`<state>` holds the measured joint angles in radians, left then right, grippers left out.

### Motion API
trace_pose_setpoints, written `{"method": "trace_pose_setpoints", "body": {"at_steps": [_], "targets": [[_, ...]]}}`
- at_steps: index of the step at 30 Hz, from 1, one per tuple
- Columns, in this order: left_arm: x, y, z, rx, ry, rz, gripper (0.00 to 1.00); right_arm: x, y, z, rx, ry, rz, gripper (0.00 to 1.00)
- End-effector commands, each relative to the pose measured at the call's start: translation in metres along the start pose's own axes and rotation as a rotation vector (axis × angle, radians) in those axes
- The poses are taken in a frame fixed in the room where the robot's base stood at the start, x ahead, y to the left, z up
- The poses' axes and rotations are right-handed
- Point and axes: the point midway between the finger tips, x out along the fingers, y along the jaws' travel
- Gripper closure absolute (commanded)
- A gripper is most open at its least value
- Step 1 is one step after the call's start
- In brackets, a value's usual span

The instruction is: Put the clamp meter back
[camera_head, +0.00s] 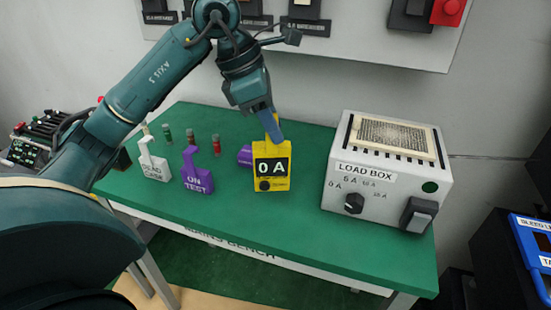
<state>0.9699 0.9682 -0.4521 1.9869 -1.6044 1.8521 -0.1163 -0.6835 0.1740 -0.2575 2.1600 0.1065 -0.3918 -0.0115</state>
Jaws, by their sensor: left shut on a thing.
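The yellow clamp meter (272,170) is upright at the middle of the green bench (260,220). Its dark display reads 0 A and a dark dial sits below it. My left gripper (273,130) comes down from above and is shut on the top of the meter. The fingers hide part of that top. I cannot tell whether the meter's base touches the bench. My right gripper is not in view.
A white lettered block (153,165) and a purple ON TEST block (197,176) stand left of the meter. A purple cylinder (244,155) is just beside it. The grey load box (388,175) stands at right. The bench front is clear.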

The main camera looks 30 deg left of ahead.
Motion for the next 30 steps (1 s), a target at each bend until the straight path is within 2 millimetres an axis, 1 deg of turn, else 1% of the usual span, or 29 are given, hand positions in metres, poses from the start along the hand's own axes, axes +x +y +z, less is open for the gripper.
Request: {"method": "trace_pose_setpoints", "body": {"at_steps": [1, 5, 9, 12, 21, 25, 26, 30], "targets": [[0.006, 0.000, -0.003, 0.000, 0.000, 0.000, 1.00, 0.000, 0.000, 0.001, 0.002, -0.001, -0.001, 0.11], [0.016, 0.000, -0.007, 0.001, -0.001, 0.001, 1.00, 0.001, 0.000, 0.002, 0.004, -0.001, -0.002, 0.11], [0.037, 0.000, -0.016, -0.001, 0.000, -0.001, 1.00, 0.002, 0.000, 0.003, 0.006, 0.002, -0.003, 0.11], [0.047, 0.000, -0.020, 0.001, -0.001, -0.001, 1.00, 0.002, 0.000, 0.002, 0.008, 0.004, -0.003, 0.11], [0.049, 0.000, -0.020, 0.002, -0.002, 0.002, 1.00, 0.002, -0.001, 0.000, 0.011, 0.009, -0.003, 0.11], [0.053, 0.000, -0.022, 0.002, -0.002, 0.002, 1.00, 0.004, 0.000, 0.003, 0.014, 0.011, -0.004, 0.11], [0.053, 0.000, -0.022, 0.001, -0.001, 0.001, 0.69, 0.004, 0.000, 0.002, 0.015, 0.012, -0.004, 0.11], [0.052, 0.000, -0.022, 0.001, -0.001, 0.001, 0.57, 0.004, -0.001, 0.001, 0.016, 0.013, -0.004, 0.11]]}}
